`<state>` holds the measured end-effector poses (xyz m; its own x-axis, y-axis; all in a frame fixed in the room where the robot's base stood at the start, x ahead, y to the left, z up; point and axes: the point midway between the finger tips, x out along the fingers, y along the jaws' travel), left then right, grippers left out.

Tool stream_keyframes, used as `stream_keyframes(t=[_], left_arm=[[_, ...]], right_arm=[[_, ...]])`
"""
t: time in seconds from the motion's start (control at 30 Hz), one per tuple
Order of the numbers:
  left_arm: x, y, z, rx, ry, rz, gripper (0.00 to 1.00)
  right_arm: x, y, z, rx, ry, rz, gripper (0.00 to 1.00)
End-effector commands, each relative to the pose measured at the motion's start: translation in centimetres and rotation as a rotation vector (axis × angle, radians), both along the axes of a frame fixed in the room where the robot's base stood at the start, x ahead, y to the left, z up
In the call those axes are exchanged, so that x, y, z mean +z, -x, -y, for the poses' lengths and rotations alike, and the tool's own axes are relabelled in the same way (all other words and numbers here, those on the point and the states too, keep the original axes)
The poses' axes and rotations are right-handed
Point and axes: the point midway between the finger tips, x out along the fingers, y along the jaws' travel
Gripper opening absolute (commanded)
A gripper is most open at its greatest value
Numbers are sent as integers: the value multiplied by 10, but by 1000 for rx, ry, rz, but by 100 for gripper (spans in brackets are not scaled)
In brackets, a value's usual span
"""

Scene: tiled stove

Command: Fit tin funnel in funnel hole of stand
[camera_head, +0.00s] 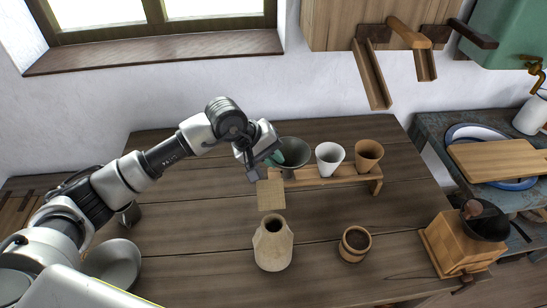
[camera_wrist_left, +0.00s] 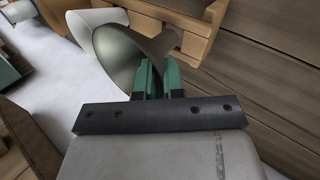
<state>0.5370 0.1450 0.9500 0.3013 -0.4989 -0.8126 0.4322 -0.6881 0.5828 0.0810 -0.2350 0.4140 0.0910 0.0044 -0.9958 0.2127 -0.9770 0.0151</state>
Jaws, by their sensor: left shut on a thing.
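The tin funnel (camera_head: 294,151) is a grey metal cone at the left end of the wooden stand (camera_head: 330,182), with its wide mouth up. My left gripper (camera_head: 277,158) comes in from the left and is shut on the funnel's near-left side. A white cone-shaped cup (camera_head: 330,157) and a brown one (camera_head: 368,155) sit in the stand to the right.
A small square board (camera_head: 271,195) and a beige vase (camera_head: 273,247) are in front of the stand. A wooden cup (camera_head: 355,243) and a coffee grinder (camera_head: 462,240) stand nearer right. A metal bowl (camera_head: 115,262) is at left. Wooden chutes (camera_head: 372,80) hang above the right side.

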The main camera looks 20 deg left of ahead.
Motion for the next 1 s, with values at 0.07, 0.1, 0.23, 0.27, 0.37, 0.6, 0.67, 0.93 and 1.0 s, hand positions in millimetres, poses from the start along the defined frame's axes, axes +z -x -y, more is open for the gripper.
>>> stream_keyframes(t=[0.07,0.1,0.23,0.27,0.37,0.6,0.67,0.93,1.0], left_arm=[[0,0,0,-1,1,1,0],[1,0,0,-1,0,0,0],[1,0,0,-1,1,1,0],[1,0,0,-1,1,1,0],[1,0,0,-1,1,1,0],[0,0,0,0,0,2,0],[0,0,0,0,0,2,0],[0,0,0,-1,0,0,0],[0,0,0,0,0,0,0]], right_arm=[[0,0,0,0,0,0,43],[0,0,0,0,0,0,43],[0,0,0,0,0,0,43],[0,0,0,0,0,0,43],[0,0,0,0,0,0,43],[-2,0,0,0,0,0,43],[-4,0,0,0,0,0,43],[-10,0,0,0,1,0,43],[-10,0,1,0,1,0,43]])
